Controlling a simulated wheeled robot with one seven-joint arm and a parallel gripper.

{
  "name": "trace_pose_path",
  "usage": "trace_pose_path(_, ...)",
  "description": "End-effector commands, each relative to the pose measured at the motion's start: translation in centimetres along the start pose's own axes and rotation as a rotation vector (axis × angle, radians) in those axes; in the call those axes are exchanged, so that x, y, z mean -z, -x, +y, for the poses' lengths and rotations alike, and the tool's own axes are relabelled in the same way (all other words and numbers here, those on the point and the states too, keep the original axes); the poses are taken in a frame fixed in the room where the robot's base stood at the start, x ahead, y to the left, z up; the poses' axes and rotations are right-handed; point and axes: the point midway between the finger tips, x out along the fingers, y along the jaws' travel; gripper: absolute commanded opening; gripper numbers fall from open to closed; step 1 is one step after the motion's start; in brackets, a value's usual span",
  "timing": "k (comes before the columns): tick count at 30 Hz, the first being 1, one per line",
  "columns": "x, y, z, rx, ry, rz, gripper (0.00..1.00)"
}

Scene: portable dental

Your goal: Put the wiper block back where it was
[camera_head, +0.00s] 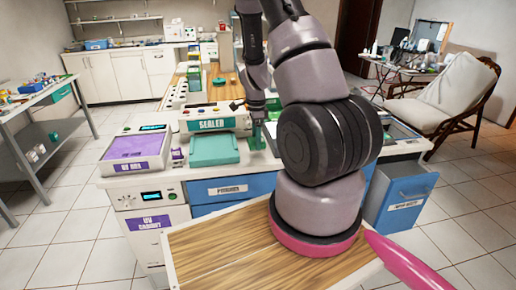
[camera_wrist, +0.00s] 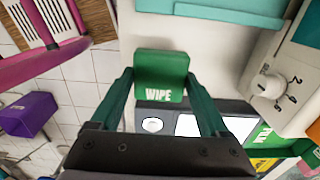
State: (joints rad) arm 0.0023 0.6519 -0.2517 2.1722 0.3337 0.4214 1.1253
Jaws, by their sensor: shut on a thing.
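The wiper block (camera_wrist: 160,68) is green with the white word WIPE on its face. In the wrist view it sits between the two green fingers of my gripper (camera_wrist: 160,84), which are shut on its sides. In the head view my gripper (camera_head: 257,134) is over the counter (camera_head: 165,187), just right of the teal SEALED box. A small green shape shows at the fingers there, and my arm hides much of that area. I cannot tell whether the block touches the surface below it.
A knobbed device (camera_wrist: 268,86) is right of the block in the wrist view. A grey panel (camera_wrist: 240,128) lies below the block.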

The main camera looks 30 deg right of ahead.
Motion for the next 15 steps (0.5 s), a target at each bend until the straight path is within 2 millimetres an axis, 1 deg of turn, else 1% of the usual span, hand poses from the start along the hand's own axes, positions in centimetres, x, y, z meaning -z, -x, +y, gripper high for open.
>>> trace_pose_path(8, 0.1, -3.5, 0.1, -0.003, -0.002, 0.000, 0.00)
trace_pose_path(15, 0.0, -3.6, 0.0, 0.000, -0.001, 0.000, 0.00)
